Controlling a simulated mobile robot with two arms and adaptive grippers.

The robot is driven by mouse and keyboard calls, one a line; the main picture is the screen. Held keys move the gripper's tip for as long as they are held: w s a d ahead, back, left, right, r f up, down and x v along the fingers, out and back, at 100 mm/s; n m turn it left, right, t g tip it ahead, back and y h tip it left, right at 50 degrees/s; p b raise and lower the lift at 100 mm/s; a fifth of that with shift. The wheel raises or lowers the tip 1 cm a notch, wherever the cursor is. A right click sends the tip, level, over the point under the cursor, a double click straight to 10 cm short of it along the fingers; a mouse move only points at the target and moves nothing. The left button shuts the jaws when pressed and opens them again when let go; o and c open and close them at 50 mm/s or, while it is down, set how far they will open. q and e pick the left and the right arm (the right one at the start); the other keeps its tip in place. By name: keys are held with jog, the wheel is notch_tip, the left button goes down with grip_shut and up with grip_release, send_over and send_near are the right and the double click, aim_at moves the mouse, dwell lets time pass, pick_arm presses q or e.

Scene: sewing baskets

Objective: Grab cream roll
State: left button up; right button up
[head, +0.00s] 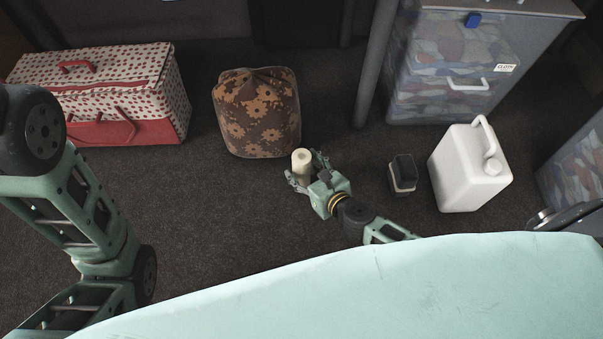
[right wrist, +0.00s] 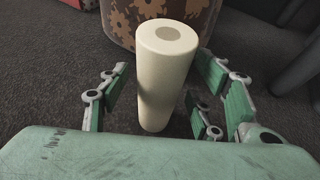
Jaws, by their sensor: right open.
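The cream roll (head: 301,166) stands upright on the dark carpet, in front of the brown patterned pouf. It also shows in the right wrist view (right wrist: 164,85), upright, with a hole in its top. My right gripper (head: 306,175) is open, with its fingers on either side of the roll. In the right wrist view the fingers (right wrist: 160,100) show a gap on the left of the roll and a smaller one on the right. My left arm comes in at the left of the head view, but its gripper is out of view.
The brown pouf (head: 257,112) stands just behind the roll. A red and white sewing basket (head: 148,131) is at the back left. A small dark box (head: 403,172) and a white jug (head: 468,170) stand to the right. Carpet at the left centre is clear.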

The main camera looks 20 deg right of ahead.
jog(key=shift+x, duration=0.9)
jog(key=c, duration=1.3)
jog(key=shift+r, duration=0.15)
